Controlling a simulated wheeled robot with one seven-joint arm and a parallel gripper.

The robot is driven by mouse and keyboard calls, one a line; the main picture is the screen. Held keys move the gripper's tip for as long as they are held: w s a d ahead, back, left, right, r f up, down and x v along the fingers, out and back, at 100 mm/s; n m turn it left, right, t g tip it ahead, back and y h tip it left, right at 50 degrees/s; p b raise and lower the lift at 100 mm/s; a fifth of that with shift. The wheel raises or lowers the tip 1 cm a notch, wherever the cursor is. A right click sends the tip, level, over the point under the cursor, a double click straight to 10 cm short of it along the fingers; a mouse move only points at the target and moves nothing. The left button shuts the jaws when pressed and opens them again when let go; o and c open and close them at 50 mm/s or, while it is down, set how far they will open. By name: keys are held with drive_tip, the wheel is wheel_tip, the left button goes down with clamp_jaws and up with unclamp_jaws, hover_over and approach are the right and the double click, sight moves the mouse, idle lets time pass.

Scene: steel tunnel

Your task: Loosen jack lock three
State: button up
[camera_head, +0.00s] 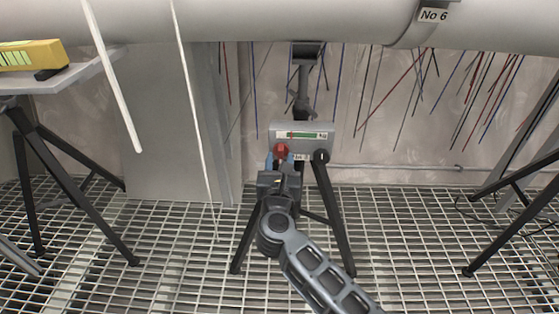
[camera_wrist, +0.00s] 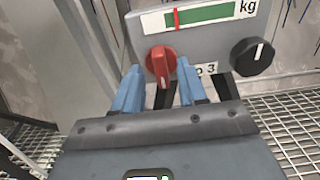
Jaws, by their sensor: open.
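Jack three is a tripod stand with black legs (camera_head: 337,225) and a grey panel (camera_head: 318,145) under the pipe. In the wrist view its label (camera_wrist: 207,69), partly hidden, ends in "3". A red lock knob (camera_wrist: 161,62) with a white line, near upright, is on the panel's left; it also shows in the head view (camera_head: 281,150). A black knob (camera_wrist: 253,56) with a white line is on the right. My gripper (camera_wrist: 158,72) is open, its blue fingers apart, one on each side of the red knob in the picture. I cannot tell whether they touch it.
The panel's gauge (camera_wrist: 211,15) reads in kg, with a red mark left of centre on a green band. A large pipe (camera_head: 230,20) runs overhead, tagged No 6 (camera_head: 433,15). Other tripod legs stand left (camera_head: 75,180) and right (camera_head: 515,205). The grating floor (camera_head: 180,260) is mostly clear.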

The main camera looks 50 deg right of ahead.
drive_tip(key=shift+x, duration=0.95)
drive_tip(key=shift+c, duration=0.2)
clamp_jaws()
